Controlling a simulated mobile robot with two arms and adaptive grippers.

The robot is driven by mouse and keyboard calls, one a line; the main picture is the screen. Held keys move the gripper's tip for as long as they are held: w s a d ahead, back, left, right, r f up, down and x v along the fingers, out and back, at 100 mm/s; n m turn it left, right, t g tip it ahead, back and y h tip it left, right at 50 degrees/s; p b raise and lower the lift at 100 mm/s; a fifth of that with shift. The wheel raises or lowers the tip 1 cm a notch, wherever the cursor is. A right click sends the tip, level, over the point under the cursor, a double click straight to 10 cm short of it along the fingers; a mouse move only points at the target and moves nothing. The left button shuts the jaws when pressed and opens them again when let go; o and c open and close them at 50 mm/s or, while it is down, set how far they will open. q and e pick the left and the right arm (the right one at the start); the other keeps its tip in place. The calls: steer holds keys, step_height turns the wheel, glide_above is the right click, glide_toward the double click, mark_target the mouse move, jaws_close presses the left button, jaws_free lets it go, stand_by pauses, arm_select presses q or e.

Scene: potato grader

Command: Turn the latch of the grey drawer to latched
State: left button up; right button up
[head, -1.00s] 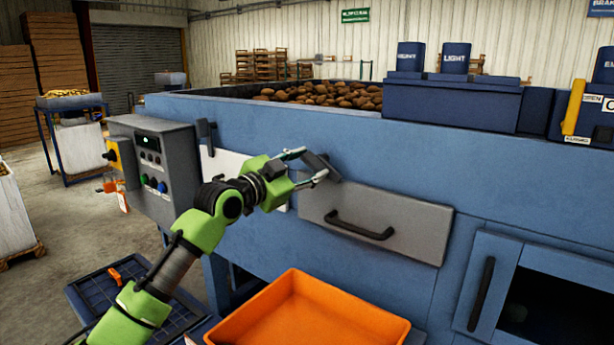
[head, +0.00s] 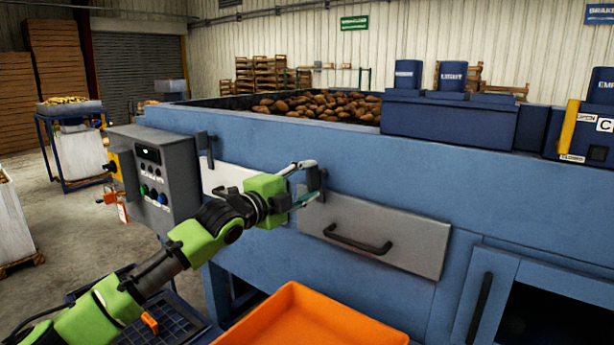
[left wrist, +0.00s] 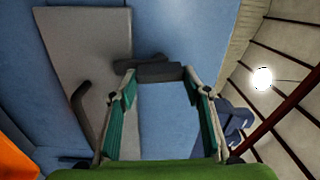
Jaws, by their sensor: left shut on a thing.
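The grey drawer (head: 405,232) is shut in the blue machine's front and has a black bar handle (head: 357,241). It also shows in the left wrist view (left wrist: 75,45). Its dark latch (head: 323,181) sits at the drawer's upper left corner and stands about upright in the head view. In the left wrist view the latch (left wrist: 158,72) lies across between my fingertips. My left gripper (head: 306,182) is shut on the latch, with one finger above and one lower down. The fingers partly hide the latch. My right gripper is out of view.
An orange tray (head: 300,325) stands below the drawer. A white panel (head: 228,176) with its own dark latch (head: 205,143) and a grey control box (head: 165,175) are to the left. A blue door (head: 478,310) is at lower right. Potatoes (head: 320,104) lie on top.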

arm_select(q)
steer(key=shift+m+p, duration=0.3)
steer(key=shift+m, duration=0.3)
steer(key=shift+f, duration=0.1)
steer(key=o, duration=1.6)
steer(key=v, duration=1.2)
